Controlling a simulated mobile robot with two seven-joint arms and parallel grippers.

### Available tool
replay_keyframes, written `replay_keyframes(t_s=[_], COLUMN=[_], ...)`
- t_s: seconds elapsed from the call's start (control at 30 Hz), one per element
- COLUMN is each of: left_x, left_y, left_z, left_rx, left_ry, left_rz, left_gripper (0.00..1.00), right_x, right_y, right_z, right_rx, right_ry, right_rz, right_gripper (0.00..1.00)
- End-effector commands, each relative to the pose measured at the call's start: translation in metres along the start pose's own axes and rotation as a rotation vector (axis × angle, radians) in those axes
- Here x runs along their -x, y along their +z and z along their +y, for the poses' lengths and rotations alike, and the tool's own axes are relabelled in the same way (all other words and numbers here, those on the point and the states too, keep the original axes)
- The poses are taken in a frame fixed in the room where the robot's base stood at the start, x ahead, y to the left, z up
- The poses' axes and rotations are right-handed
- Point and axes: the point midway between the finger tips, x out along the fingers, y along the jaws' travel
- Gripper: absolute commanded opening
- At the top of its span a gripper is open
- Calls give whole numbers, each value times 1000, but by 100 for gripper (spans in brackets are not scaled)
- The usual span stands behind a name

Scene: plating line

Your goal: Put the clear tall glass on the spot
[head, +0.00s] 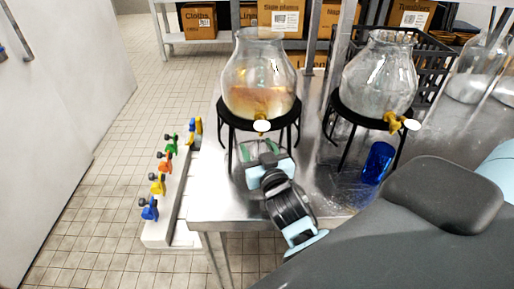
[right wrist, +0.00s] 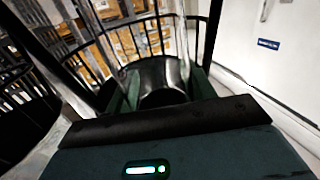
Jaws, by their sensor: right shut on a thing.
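My right gripper (head: 261,148) reaches under the stand of the left drink dispenser, in front of its tap. Its green fingers (right wrist: 160,90) are shut on a see-through thing, which appears to be the clear tall glass (right wrist: 165,72). In the head view the glass is hard to make out between the fingers and below the tap. I cannot make out the spot. My left gripper is not in view.
The left dispenser (head: 258,72) holds some amber drink on a black stand (head: 228,113), whose legs surround the gripper. The right dispenser (head: 380,75) looks empty.

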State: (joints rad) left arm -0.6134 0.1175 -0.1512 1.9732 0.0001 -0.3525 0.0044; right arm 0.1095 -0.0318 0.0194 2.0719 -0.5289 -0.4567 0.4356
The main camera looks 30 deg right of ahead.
Motion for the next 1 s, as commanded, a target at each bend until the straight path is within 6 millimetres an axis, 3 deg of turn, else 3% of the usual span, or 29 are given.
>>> replay_keyframes(t_s=[0.3,0.33,0.5,0.83,1.0], left_x=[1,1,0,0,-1], left_y=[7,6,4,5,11], left_z=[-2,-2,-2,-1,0], left_rx=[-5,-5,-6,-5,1], left_ry=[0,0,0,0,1], left_rz=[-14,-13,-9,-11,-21], left_gripper=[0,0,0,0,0], right_x=[-2,-2,-2,1,20], right_y=[0,0,0,2,3], right_z=[0,0,0,0,0], right_rx=[-1,-1,-1,-1,-3], right_ry=[-1,-1,-1,-1,-2], right_rz=[3,3,3,-1,-3], right_gripper=[6,57,79,80,80])
